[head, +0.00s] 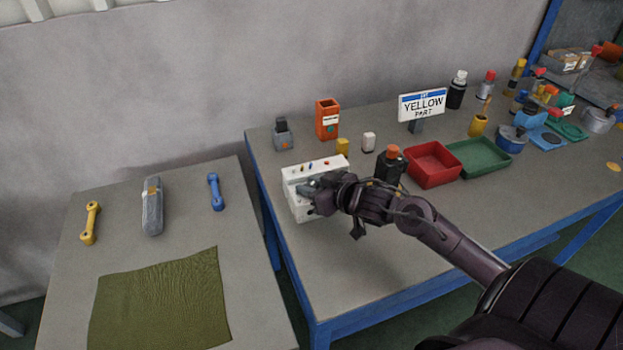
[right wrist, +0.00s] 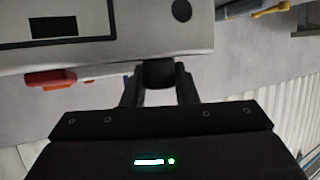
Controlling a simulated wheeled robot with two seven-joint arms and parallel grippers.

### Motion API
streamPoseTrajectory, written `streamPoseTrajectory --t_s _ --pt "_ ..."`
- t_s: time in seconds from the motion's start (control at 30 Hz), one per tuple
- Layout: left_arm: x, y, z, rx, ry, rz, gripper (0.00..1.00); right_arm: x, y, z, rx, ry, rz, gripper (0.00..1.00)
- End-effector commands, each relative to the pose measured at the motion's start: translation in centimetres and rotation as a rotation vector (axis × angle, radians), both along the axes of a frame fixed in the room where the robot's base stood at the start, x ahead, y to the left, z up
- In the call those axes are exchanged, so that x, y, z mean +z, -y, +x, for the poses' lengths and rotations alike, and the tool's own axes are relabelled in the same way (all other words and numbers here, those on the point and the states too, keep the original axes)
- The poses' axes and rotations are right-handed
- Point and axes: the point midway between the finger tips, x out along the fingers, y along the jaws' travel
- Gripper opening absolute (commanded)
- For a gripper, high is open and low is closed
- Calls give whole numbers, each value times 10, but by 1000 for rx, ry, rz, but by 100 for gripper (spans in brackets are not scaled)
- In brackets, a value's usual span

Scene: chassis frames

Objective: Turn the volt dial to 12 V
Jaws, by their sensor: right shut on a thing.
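A white box-shaped device (head: 296,207) stands at the left end of the blue-framed table, with small coloured parts on its top. In the right wrist view its white face (right wrist: 125,45) shows a dark display and a round dark spot. My right gripper (head: 315,190) is at the front of the device. In the right wrist view the fingers are shut on a dark round dial (right wrist: 159,74) at the edge of the white face. The dial's marks and setting cannot be read. My left gripper is not in view.
A dark bottle with an orange cap (head: 391,165), a red tray (head: 434,180) and a green tray (head: 497,168) stand right of the device. An orange bin (head: 327,119) is behind it. The left table holds a green cloth (head: 160,305) and several tools.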

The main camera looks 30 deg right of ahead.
Motion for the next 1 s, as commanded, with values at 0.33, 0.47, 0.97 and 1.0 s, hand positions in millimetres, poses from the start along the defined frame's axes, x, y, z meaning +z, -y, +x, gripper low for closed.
streamPoseTrajectory --t_s 0.33,0.47,0.97,1.0 --pt "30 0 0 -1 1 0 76 3 3 2 313 0 -4 4" --pt "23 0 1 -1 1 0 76 0 3 2 436 1 -5 3" --pt "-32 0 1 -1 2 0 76 -3 2 2 781 4 -4 4" --pt "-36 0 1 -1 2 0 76 -3 2 2 796 4 -4 4"
